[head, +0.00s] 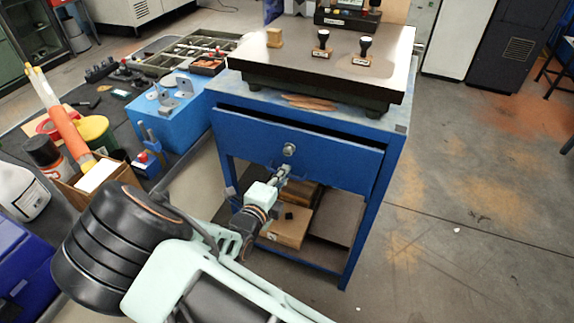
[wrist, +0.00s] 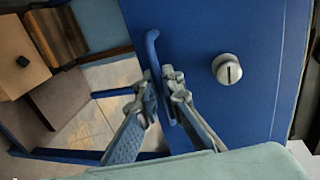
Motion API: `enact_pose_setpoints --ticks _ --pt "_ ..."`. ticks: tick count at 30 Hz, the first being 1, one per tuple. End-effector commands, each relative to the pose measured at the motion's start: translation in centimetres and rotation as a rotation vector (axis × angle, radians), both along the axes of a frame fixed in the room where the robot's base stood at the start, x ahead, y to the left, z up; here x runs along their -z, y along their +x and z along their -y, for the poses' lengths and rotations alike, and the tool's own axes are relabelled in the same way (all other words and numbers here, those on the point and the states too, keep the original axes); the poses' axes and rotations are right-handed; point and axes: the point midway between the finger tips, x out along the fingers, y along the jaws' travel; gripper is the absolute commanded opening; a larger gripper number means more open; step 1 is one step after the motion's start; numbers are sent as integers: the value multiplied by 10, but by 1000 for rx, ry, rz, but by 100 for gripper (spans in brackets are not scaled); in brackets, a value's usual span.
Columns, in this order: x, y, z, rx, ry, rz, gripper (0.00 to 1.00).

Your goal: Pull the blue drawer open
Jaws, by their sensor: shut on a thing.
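The blue drawer (head: 335,160) is in the blue bench, with a dark gap along its top edge, so it looks slightly out. Its front also fills the upper part of the wrist view (wrist: 200,30). A round silver lock (head: 289,150) sits on the front and shows in the wrist view (wrist: 227,68). The thin blue handle (wrist: 151,48) is left of the lock in the wrist view. My gripper (head: 284,171) is at the drawer front below the lock. In the wrist view, its fingertips (wrist: 160,84) are shut on the handle's lower part, which they partly hide.
A dark surface plate (head: 330,75) with stamps stands on the bench top. A lower shelf (head: 335,225) holds wooden boxes. A cluttered dark table with a blue box (head: 170,115) stands at left. The floor (head: 460,200) at right is clear.

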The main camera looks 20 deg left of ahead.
Motion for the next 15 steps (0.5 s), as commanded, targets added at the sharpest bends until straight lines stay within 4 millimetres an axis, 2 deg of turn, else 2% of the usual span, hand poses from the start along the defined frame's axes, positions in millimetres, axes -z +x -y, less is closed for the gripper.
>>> enact_pose_setpoints --ticks 15 --pt "-2 -99 -8 -2 -1 -3 0"
